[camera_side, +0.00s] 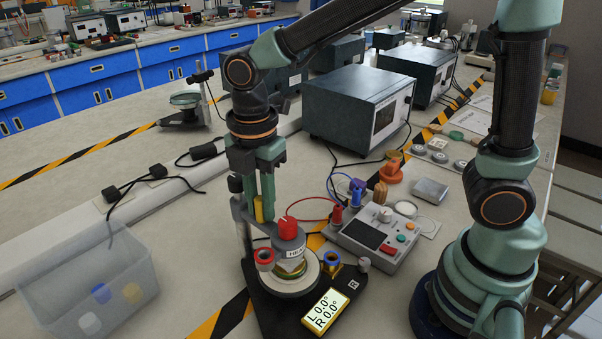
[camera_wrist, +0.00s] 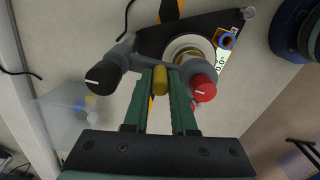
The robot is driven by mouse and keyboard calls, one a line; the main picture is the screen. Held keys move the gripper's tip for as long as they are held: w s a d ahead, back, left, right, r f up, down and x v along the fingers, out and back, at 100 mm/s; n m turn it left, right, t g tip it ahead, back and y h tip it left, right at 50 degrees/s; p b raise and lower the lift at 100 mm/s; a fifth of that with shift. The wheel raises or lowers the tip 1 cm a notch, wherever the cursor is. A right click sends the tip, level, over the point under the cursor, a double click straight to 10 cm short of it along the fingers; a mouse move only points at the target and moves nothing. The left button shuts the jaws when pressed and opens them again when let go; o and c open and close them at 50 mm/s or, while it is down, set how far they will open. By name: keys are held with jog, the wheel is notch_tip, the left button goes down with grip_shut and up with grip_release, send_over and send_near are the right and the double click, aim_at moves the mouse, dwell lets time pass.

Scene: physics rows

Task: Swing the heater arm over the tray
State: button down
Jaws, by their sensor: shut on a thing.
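The grey heater arm (camera_wrist: 140,62) runs from a post with a black knob (camera_wrist: 103,72) to a heater head with a red knob (camera_wrist: 202,87). In the wrist view the tray (camera_wrist: 188,46) shows beyond the arm. I cannot tell how well head and tray line up. My gripper (camera_side: 263,197) points down, shut on the yellow handle (camera_wrist: 161,82) of the arm; the handle also shows in the side view (camera_side: 258,208).
Red and blue ring terminals (camera_side: 264,257) (camera_side: 332,259) flank the tray. A display (camera_side: 326,311) on the base reads L 0.0°, R 0.0°. A grey control box (camera_side: 378,238) with cables stands right. A clear bin (camera_side: 85,275) with coloured pieces is at left; bench between is mostly clear.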

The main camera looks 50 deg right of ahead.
jog(key=c, duration=0.7)
grip_release()
notch_tip(320, 180, up, 12)
jog(key=shift+r, duration=0.1)
jog(key=s+d+f+m+t, duration=0.1)
jog(key=d+m+t, duration=0.1)
jog(key=d+m, duration=0.3)
jog(key=s+d+f+m+t, duration=0.1)
jog(key=s+d+f+m, duration=0.1)
jog(key=d+m, duration=0.3)
jog(key=s+d+f+m+t, duration=0.1)
jog(key=d+m, duration=0.4)
jog(key=m, duration=0.5)
jog(key=shift+s+f+t, duration=0.15)
jog(key=shift+f+t, duration=0.1)
jog(key=shift+t, duration=0.55)
